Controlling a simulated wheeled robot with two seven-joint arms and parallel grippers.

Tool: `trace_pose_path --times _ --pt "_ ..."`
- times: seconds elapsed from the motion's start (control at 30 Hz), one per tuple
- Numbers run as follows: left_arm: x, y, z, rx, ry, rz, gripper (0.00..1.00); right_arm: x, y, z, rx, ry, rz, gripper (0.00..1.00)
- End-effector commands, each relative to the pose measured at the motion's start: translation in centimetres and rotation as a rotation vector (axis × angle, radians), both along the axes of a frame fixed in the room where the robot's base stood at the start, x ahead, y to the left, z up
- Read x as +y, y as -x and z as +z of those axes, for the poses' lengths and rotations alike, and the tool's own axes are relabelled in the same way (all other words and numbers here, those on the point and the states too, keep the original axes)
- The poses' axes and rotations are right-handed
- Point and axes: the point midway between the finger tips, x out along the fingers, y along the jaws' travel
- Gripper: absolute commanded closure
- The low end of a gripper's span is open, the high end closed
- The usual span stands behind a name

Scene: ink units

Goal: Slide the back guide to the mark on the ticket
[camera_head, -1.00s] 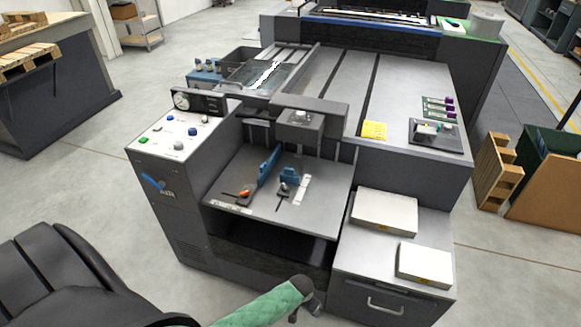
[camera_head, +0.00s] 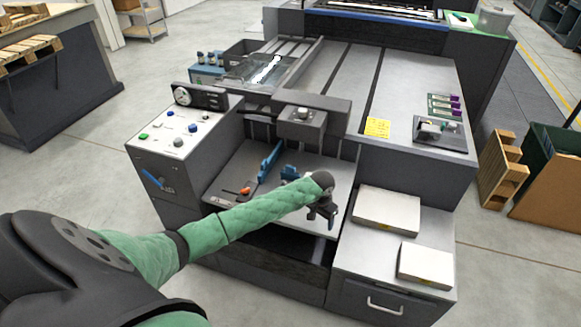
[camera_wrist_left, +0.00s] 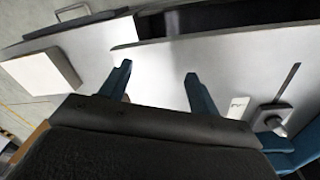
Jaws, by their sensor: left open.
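A short blue guide (camera_head: 289,172) sits on the grey feed table (camera_head: 240,165); I take it as the back guide. My green-sleeved left arm partly covers it in the head view. In the left wrist view the blue guide (camera_wrist_left: 292,153) is at the lower right, with a dark clamp and a pale knob beside it. A yellow ticket (camera_head: 377,127) lies on the machine top; its writing is too small to read. My left gripper (camera_head: 326,218) is over the table's right part, open and empty. Its two blue fingers (camera_wrist_left: 158,80) point over bare table, left of the guide.
A dark overhanging head (camera_head: 303,122) is behind. Two pale blocks (camera_head: 387,211) (camera_head: 426,264) lie on the right cabinet. A white strip (camera_wrist_left: 238,107) is near the guide.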

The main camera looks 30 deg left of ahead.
Motion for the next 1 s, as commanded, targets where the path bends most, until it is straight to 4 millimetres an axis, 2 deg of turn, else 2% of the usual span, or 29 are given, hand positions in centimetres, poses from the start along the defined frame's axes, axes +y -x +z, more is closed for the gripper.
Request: trace_pose_path --times 0.03,0.17,0.33,0.5,0.6,0.7,0.8,0.93,1.0 --pt "1.5 -1.4 0.7 0.001 -0.011 0.019 0.38 0.1 -0.1 0.1 -0.001 -0.001 0.0 0.64" --pt "5.7 -4.7 2.2 0.02 -0.029 0.085 0.38 0.2 -0.2 0.1 -0.002 -0.003 -0.001 0.64" --pt "12.2 -9.1 5.4 0.039 -0.049 0.195 0.38 0.4 -0.3 0.1 -0.003 -0.004 -0.001 0.64" --pt "18.3 -12.2 8.8 0.049 -0.057 0.307 0.38 0.5 -0.3 0.1 -0.003 -0.005 -0.002 0.64" --pt "20.8 -13.3 10.4 0.05 -0.057 0.355 0.38 0.5 -0.2 0.0 -0.002 -0.005 -0.002 0.64" --pt "22.4 -13.9 11.3 0.052 -0.056 0.385 0.38 0.5 -0.2 0.0 -0.002 -0.005 -0.002 0.64" --pt "23.0 -14.1 11.6 0.053 -0.054 0.398 0.38 0.4 -0.2 0.1 -0.003 -0.004 -0.001 0.64" --pt "23.0 -14.1 10.8 0.055 -0.054 0.4 0.38 0.1 -0.1 0.1 -0.014 -0.003 0.001 0.64" --pt "22.9 -14.1 10.0 0.055 -0.054 0.399 0.38 -0.5 0.3 -1.0 -0.013 0.003 0.004 0.64"
